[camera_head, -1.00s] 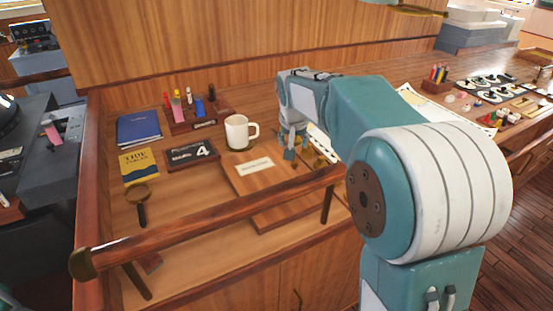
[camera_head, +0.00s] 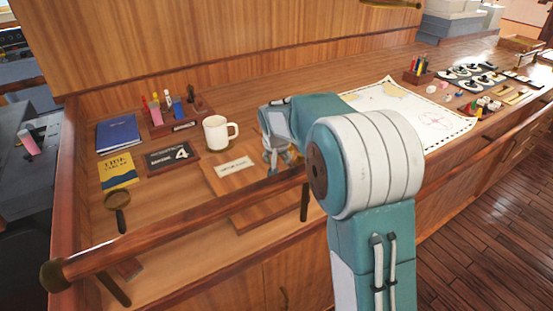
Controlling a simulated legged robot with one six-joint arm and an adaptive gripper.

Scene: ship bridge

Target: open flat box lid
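The flat wooden box (camera_head: 223,184) lies on the desk in the middle of the view, with a pale label (camera_head: 235,167) on its top. Its lid looks flat and down. My gripper (camera_head: 277,169) points down at the right part of the box, close to its top. I cannot tell whether it touches the box. The fingers are small and partly merged with the arm, so their opening is unclear. My arm hides part of the box's right side.
A white mug (camera_head: 216,133) stands just behind the box. A wooden rail (camera_head: 170,231) runs along the desk's front. A number plaque (camera_head: 173,155), yellow book (camera_head: 117,170), blue book (camera_head: 118,133) and magnifying glass (camera_head: 117,203) lie left. A chart (camera_head: 425,115) lies right.

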